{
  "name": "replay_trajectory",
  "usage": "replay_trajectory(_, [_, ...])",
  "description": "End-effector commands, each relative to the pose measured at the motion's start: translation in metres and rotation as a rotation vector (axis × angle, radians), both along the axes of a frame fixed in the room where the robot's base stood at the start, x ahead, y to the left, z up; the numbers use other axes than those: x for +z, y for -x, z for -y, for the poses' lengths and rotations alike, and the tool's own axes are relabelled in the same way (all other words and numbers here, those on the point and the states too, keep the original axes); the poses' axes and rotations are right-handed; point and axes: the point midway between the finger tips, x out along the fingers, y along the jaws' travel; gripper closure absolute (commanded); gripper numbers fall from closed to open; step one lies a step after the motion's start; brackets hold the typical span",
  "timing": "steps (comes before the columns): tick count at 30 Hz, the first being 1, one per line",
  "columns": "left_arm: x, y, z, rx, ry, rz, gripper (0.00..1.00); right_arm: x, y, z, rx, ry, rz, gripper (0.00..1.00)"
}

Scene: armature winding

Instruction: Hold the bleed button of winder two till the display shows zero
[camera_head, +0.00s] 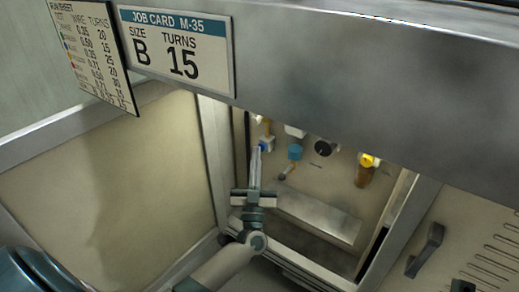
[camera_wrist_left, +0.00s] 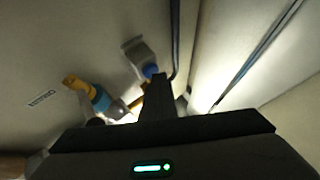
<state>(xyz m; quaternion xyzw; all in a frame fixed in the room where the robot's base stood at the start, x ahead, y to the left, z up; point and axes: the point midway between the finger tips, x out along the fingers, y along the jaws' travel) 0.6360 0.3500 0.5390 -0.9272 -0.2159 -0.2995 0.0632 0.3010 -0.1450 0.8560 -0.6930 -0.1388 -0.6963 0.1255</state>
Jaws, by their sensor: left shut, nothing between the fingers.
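My left gripper (camera_head: 256,150) is shut and empty, its fingers reaching up into an open cabinet bay. Its tips are beside a small blue part (camera_head: 267,145) on the bay's back panel. In the left wrist view the shut fingers (camera_wrist_left: 159,80) end just under a round blue part (camera_wrist_left: 150,70) on a grey block (camera_wrist_left: 138,54). This may be the bleed button; I cannot tell whether the tips touch it. No numeric display can be made out; the overhanging beam hides the panel's upper part. My right gripper is not in view.
A blue and yellow valve (camera_head: 294,153) sits right of the fingers, then a black knob (camera_head: 325,148) and a yellow-capped brown bottle (camera_head: 366,166). The job card (camera_head: 178,52) reads M-35, size B, turns 15. A steel beam (camera_head: 350,75) overhangs the bay. A black handle (camera_head: 426,250) is at right.

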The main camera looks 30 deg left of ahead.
Motion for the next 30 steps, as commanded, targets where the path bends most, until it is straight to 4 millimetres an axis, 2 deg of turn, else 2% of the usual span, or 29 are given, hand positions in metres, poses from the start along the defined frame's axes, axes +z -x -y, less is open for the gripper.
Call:
replay_trajectory(17, [0.000,0.001,0.000,-0.001,0.000,-0.001,1.00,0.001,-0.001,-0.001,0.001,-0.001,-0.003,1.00])
replay_trajectory(30, [0.001,0.018,-0.001,0.000,0.000,0.000,1.00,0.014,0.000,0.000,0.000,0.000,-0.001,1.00])
